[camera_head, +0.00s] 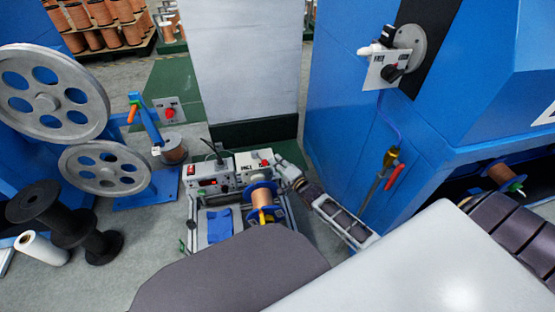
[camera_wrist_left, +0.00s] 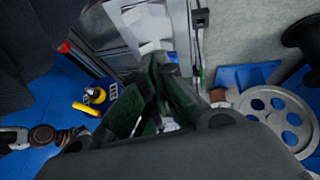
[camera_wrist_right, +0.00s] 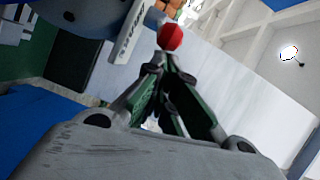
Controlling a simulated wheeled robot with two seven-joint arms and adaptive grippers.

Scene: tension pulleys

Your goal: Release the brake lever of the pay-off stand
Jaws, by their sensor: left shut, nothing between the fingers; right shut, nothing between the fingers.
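In the head view, a red knob (camera_head: 264,162) sits on a small white labelled part above the bench unit with the copper spool (camera_head: 262,196). In the right wrist view the red ball (camera_wrist_right: 171,37) is beside a white labelled bar (camera_wrist_right: 133,38); I take these for the brake lever. My right gripper (camera_head: 281,161) is shut and empty just right of the knob; its fingertips (camera_wrist_right: 157,72) are close below the ball, and contact is unclear. My left gripper (camera_wrist_left: 158,68) is shut and empty in the left wrist view. It cannot be made out in the head view.
Grey pulleys (camera_head: 104,168) and black spools (camera_head: 50,211) stand at the left. A blue stand with an orange handle (camera_head: 132,113) is behind them. A blue machine (camera_head: 340,100) with a switch plate (camera_head: 387,70) rises at the right. Grey floor shows between.

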